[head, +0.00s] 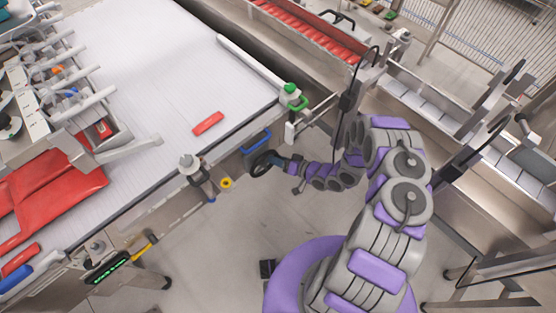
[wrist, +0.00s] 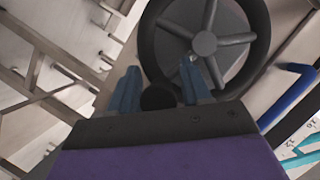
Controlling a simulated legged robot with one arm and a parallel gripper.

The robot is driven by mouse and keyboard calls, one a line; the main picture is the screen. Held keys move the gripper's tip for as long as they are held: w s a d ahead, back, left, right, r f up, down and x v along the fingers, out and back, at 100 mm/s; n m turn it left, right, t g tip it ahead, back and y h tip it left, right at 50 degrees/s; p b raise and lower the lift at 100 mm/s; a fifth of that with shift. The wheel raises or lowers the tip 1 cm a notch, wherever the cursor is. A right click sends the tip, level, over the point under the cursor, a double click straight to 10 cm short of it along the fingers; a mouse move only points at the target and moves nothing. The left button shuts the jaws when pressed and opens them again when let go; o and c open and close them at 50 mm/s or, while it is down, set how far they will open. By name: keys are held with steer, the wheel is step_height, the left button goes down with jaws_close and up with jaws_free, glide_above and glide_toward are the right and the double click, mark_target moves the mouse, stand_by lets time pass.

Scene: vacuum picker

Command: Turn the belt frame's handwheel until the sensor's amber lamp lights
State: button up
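The black handwheel (head: 262,163) is on the near side of the belt frame, below a blue handle. In the wrist view the handwheel (wrist: 205,43) shows a dark rim, grey hub and spokes. My gripper (head: 279,160) is right at the wheel. Its two blue fingers (wrist: 159,88) stand apart, with a round black knob (wrist: 158,97) between them. I see no clear grip on the knob; contact is hard to tell. A sensor-like post (head: 190,168) stands at the belt's edge, beside a yellow ring (head: 227,183). I cannot make out a lit amber lamp.
The white belt (head: 150,60) carries a red packet (head: 208,123). A green-capped fitting (head: 291,89) stands at the belt's corner. The blue handle (head: 256,141) is close above the wheel. A green-lit strip (head: 107,267) is at lower left. Open floor lies below the frame.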

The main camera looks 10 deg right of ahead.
steer(key=shift+s+d+b, duration=0.2)
steer(key=shift+d+b, duration=0.1)
steer(key=shift+d, duration=0.05)
steer(key=b+v, duration=0.2)
steer(key=v, duration=0.9)
steer(key=shift+b, duration=0.35)
steer(key=shift+r, duration=0.1)
stand_by(0.4)
